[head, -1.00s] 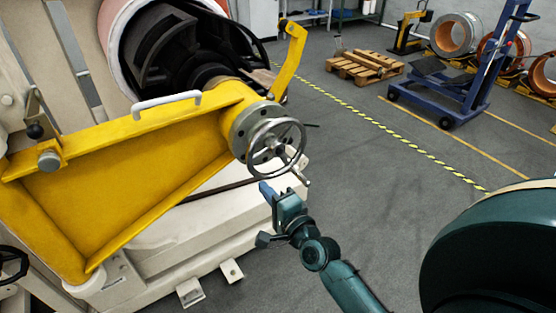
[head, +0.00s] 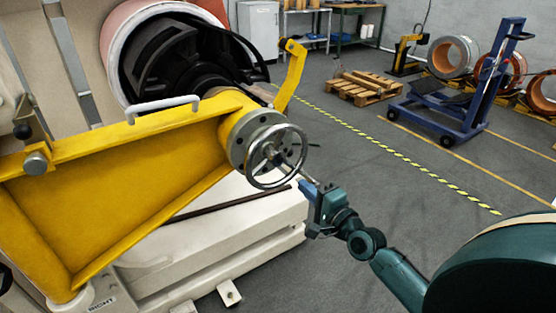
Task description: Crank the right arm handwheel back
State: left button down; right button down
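The handwheel (head: 303,143) is a bright metal ring with spokes, mounted on a grey round flange at the end of the yellow arm (head: 130,185). A thin crank handle sticks out from the wheel toward my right gripper and is partly hidden near it. My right gripper (head: 308,190) is just below and right of the wheel, its blue-tipped fingers by the handle's end. The view is too small to tell whether the fingers touch or close on the handle. My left gripper is not in view.
A cream machine base (head: 210,235) lies below the yellow arm. A yellow bracket (head: 291,75) rises behind the wheel. Grey floor is clear to the right, with a yellow-black line, a wooden pallet (head: 365,88), a blue lift trolley (head: 455,112) and copper coils (head: 453,57) farther off.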

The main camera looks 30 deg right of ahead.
jog(key=shift+f, duration=0.2)
jog(key=s, duration=0.9)
jog(key=shift+a+f, duration=0.15)
jog(key=shift+f, duration=0.05)
dwell(0.7)
